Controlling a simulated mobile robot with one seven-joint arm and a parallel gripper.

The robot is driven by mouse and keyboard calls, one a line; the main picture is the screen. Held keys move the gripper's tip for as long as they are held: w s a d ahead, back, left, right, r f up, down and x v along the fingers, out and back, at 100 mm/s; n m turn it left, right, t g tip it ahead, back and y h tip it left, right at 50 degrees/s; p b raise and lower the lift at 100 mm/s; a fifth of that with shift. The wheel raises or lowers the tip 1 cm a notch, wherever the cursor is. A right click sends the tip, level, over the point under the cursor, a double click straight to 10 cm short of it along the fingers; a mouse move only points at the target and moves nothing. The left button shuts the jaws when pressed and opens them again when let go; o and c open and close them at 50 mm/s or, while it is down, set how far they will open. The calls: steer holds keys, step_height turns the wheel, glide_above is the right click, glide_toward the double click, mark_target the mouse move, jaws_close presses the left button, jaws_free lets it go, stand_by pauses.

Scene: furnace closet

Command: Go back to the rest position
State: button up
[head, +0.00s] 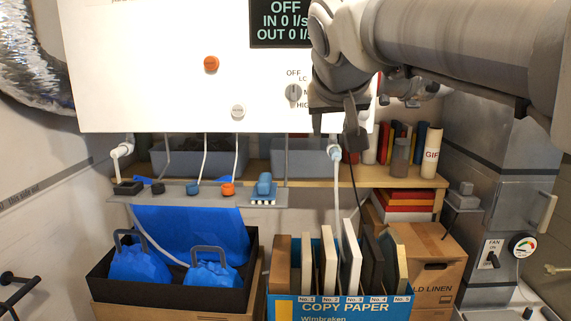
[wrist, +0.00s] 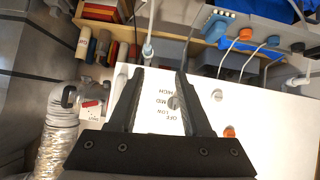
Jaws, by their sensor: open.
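My gripper (head: 347,128) hangs in front of the right part of a white panel (head: 160,60) in the head view, close to a dial (head: 293,92) marked OFF, LO, MID and HIGH. In the wrist view my gripper (wrist: 158,76) has its two black fingers apart with nothing between the tips. The dial (wrist: 173,103) shows there between the fingers, turned upside down with its labels. The gap between fingers and panel is hard to judge. My arm covers the panel's upper right.
An orange knob (head: 211,64) and a pale knob (head: 238,111) sit on the panel. A grey ledge (head: 170,197) with plugs runs below. A copy paper box (head: 330,306) holds upright boards, beside a black crate (head: 98,272) with blue bags. A wooden shelf (head: 400,181) holds books.

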steer(key=s+d+f+g, duration=0.2)
steer(key=s+d+f, duration=0.1)
steer(key=s+f, duration=0.8)
steer(key=s+d+f+g+y, duration=0.1)
steer(key=s+d+f+g, duration=0.2)
steer(key=s+f, duration=0.8)
step_height(320, 180, down, 3)
steer(key=shift+r, duration=0.1)
